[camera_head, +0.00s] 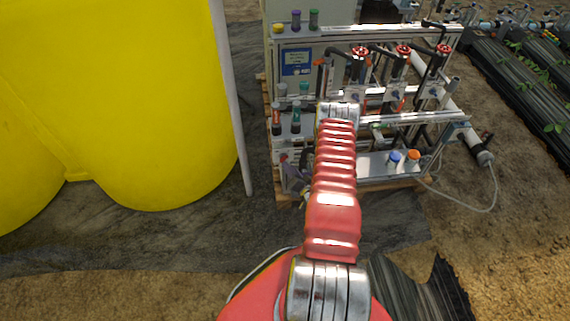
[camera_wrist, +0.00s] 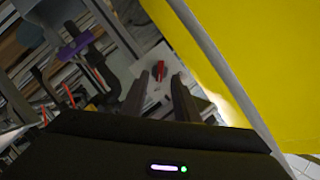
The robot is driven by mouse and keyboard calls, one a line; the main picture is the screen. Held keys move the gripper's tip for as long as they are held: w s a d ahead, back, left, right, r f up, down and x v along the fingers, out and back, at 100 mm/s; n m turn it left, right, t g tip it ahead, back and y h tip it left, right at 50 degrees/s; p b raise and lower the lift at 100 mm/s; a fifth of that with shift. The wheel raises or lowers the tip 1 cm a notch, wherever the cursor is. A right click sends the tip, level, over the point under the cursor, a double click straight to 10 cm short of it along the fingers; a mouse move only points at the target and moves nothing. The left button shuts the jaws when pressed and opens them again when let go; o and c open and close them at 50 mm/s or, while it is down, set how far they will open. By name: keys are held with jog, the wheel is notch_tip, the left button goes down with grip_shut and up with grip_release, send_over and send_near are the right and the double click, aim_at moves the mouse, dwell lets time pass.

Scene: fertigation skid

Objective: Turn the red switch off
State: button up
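The red switch (camera_wrist: 160,69) shows in the wrist view as a small red handle on a pale grey panel (camera_wrist: 150,58). It lies between the two dark fingertips of my gripper (camera_wrist: 160,79) as seen from the wrist. The fingers are apart, with nothing visibly held. I cannot tell whether they touch the switch. In the head view a small red spot (camera_head: 284,158) at the skid's lower left may be the switch. There my red arm covers part of the skid, and my gripper is mostly hidden behind it.
A large yellow tank (camera_head: 150,100) and a pale upright pipe (camera_head: 230,95) stand left of the skid; the tank also fills the wrist view's upper right (camera_wrist: 265,60). Red valve wheels (camera_head: 403,51), pipes and coloured-cap bottles (camera_head: 394,158) crowd the skid. A hose (camera_head: 465,208) lies at right.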

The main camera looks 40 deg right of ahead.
aim_at(283, 160)
jog(key=shift+x, duration=2.45)
jog(key=shift+c, duration=0.3)
jog(key=c, duration=0.6)
jog(key=shift+a, duration=0.25)
grip_shut()
jog(key=shift+d, duration=0.2)
